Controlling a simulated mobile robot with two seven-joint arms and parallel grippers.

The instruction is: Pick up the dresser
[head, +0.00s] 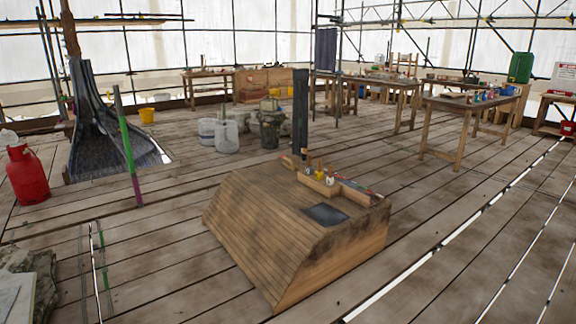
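No dresser can be made out for certain in the head view. A low wooden block (255,235) with a sloped, boarded side stands in the middle of the floor. On its top, a shallow wooden tray (318,184) stands among several small upright items with coloured tops, too small to identify. Thin long items (358,192) lie at the tray's right end. A dark flat square (325,215) lies near the block's front edge. Neither of my grippers is in view.
A dark post (300,110) rises behind the block. Pale containers (225,137) stand beyond it. A red gas cylinder (27,175) and a green-and-purple pole (127,148) stand left. Worktables (470,104) line the back right. Floorboards right of the block are clear, with bright gaps.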

